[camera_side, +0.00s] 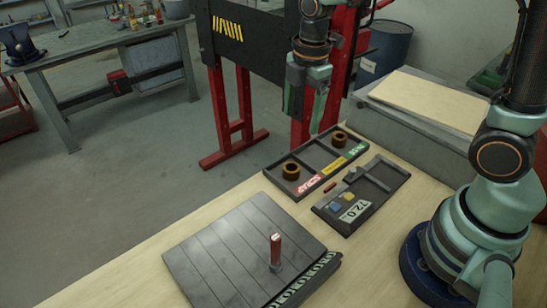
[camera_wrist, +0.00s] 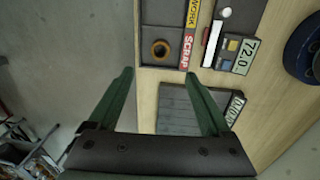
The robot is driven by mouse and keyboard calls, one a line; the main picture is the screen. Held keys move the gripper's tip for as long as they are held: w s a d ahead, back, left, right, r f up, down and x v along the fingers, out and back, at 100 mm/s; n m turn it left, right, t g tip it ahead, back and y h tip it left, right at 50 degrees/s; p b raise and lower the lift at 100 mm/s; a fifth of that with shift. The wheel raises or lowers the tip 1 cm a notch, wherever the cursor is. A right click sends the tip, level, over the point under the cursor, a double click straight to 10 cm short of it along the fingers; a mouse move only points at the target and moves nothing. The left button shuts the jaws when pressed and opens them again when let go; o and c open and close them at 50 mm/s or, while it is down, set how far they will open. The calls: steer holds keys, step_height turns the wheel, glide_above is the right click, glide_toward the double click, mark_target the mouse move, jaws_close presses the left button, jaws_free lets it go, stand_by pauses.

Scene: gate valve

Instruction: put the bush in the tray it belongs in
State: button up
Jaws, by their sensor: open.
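The long dark sorting tray (camera_side: 313,158) has compartments with red SCRAP, yellow and green labels. One brown ring-shaped bush (camera_side: 291,170) is in the SCRAP compartment; a bush in that compartment also shows in the wrist view (camera_wrist: 160,49). A second, similar bush (camera_side: 339,139) is at the far end, by the green label (camera_side: 357,150). My gripper (camera_side: 304,115) is open and empty, in the air above and beyond the tray. In the wrist view its fingers (camera_wrist: 159,73) are spread wide, with the bush beyond the tips.
A slatted dark plate (camera_side: 225,253) with an upright red pin (camera_side: 276,249) is in front. Bare wood separates plate and trays.

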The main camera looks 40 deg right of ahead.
steer(key=s+d+r+m+t, duration=0.4)
steer(key=s+r+m, duration=0.4)
steer(key=m, duration=0.9)
steer(key=shift+s+r+m+t, duration=0.35)
steer(key=shift+m+t, duration=0.05)
